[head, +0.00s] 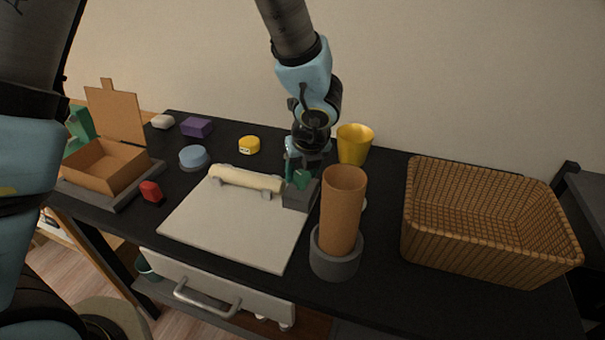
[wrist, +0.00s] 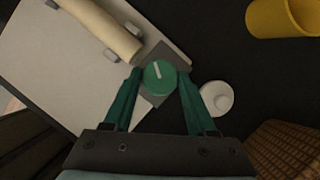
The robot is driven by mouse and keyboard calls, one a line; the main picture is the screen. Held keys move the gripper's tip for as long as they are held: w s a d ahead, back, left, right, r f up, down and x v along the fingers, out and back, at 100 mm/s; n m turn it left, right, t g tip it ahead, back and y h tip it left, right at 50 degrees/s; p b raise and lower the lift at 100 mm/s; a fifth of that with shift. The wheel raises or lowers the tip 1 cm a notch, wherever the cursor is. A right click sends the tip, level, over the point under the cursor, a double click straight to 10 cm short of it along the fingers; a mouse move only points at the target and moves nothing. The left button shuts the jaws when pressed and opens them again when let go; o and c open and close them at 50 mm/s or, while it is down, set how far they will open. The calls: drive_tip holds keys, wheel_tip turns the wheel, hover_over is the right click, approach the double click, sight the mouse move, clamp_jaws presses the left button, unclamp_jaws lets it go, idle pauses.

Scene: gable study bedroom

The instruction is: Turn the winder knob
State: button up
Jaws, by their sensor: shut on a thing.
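The winder knob (wrist: 159,77) is a round green disc with a pale line on it, seen in the wrist view on top of a dark grey block (wrist: 172,60). In the head view the grey block (head: 299,194) stands at the right end of the cream roller, and the knob is largely hidden by my gripper. My gripper (wrist: 157,76) comes down from above, its two green fingers on either side of the knob and shut on it. In the head view my gripper (head: 301,176) is just above the block. The pale line on the knob points up and slightly left in the wrist view.
A cream roller (head: 247,179) lies on a white board (head: 230,222). A brown cylinder (head: 343,210) in a grey holder (head: 336,262) stands close in front. A yellow cup (head: 355,144) is behind, a wicker basket (head: 480,220) right. A white round thing (wrist: 217,98) lies beside the block.

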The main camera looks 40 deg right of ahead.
drive_tip(key=shift+w+m+h, duration=0.1)
drive_tip(key=shift+m+h, duration=0.3)
drive_tip(key=shift+m, duration=0.7)
drive_tip(key=o, duration=1.4)
drive_tip(key=shift+c, duration=0.2)
drive_tip(key=p+v, duration=0.2)
drive_tip(key=v, duration=0.9)
drive_tip(key=shift+w+p, duration=0.2)
drive_tip(key=shift+p, duration=0.1)
drive_tip(key=shift+a+g, duration=0.1)
drive_tip(key=shift+g, duration=0.2)
